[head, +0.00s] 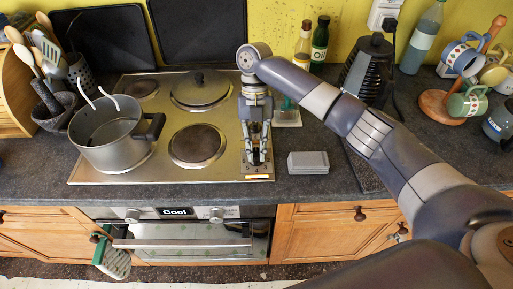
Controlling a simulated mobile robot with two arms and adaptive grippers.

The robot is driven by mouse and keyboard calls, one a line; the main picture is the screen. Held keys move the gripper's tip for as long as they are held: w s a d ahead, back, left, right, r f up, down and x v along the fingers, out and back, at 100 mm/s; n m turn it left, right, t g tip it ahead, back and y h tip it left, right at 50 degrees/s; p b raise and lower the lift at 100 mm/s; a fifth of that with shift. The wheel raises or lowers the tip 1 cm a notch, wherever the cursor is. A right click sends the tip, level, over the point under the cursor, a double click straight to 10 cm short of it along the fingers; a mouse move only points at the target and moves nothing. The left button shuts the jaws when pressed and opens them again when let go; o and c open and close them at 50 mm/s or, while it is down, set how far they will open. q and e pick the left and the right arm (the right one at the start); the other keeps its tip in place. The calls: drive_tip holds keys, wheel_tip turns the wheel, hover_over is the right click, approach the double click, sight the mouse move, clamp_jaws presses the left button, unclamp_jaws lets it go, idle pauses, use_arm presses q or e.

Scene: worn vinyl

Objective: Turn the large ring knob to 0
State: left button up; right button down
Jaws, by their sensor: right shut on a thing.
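The hob (110,174) is a steel plate set in the dark worktop, with a narrow control strip (257,177) along its right side. My right gripper (257,157) points down over the front part of this strip. Its fingers are shut on a small dark knob there, apparently the large ring knob. The fingers mostly cover the knob, so its pointer and setting cannot be read. My left gripper is not in view.
The front right ring (198,146) is bare. A grey box (308,162) lies right of the strip. The oven panel (176,211) reads "Cool".

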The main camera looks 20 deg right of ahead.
drive_tip(key=shift+s+f, duration=0.25)
drive_tip(key=shift+f, duration=0.05)
drive_tip(key=c, duration=1.6)
unclamp_jaws()
drive_tip(key=shift+o, duration=0.2)
drive_tip(key=shift+w+r, duration=0.25)
drive_tip(key=shift+r, duration=0.1)
drive_tip(key=v, duration=1.1)
drive_tip(key=shift+r, duration=0.2)
drive_tip(key=shift+w, duration=0.1)
